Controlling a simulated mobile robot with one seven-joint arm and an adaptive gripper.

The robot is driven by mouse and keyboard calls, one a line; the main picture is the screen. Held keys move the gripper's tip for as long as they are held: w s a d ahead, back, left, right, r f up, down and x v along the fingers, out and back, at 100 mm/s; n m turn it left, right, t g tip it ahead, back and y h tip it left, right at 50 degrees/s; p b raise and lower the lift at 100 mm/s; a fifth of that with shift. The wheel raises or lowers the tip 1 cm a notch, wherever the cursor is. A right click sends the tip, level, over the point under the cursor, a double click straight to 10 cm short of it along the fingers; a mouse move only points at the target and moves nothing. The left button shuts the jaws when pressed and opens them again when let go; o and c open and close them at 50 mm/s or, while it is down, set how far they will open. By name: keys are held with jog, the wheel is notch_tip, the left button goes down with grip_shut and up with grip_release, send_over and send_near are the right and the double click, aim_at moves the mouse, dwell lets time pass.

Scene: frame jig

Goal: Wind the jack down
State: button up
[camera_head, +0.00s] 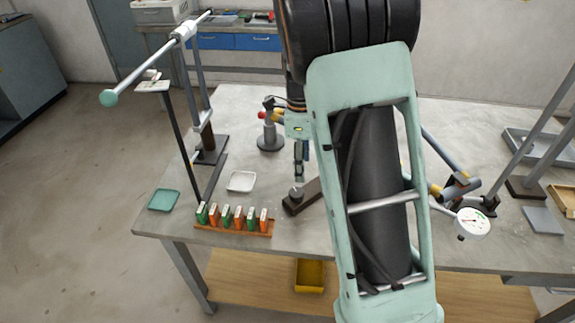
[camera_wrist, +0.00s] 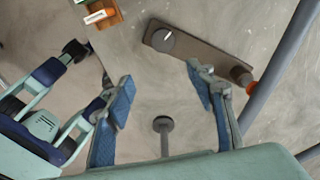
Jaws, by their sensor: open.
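A dark flat bar (camera_head: 305,197) lies on the table below my gripper, with a round grey knob (camera_head: 296,193) at its near end. In the wrist view the bar (camera_wrist: 203,54) carries the knob (camera_wrist: 163,39), marked with a white line, and a second round piece (camera_wrist: 241,75) at its other end. The knob looks like part of the jack, but I cannot tell for sure. My gripper (camera_head: 299,174) hangs above the table near the bar. In the wrist view my gripper (camera_wrist: 160,77) has its blue-padded fingers apart with nothing between them; the knob is beyond the fingertips.
A rack of green and orange blocks (camera_head: 234,226) stands at the front edge, near a white dish (camera_head: 240,181) and a green tray (camera_head: 164,200). A round-based grey stand (camera_head: 270,139) is behind. A dial gauge (camera_head: 473,222) and slanted tubes are at right; a tall tube frame (camera_head: 197,80) is at left.

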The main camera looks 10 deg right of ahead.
aim_at(297, 192)
jog(key=shift+m+y, duration=0.3)
jog(key=shift+m, duration=0.6)
jog(key=f, duration=0.4)
jog(key=w+f, duration=0.1)
jog(key=f, duration=0.3)
jog(key=f+p, duration=0.1)
jog(key=f, duration=0.3)
jog(key=shift+w+a, duration=0.4)
jog(key=c, duration=1.2)
jog(key=shift+o, duration=0.2)
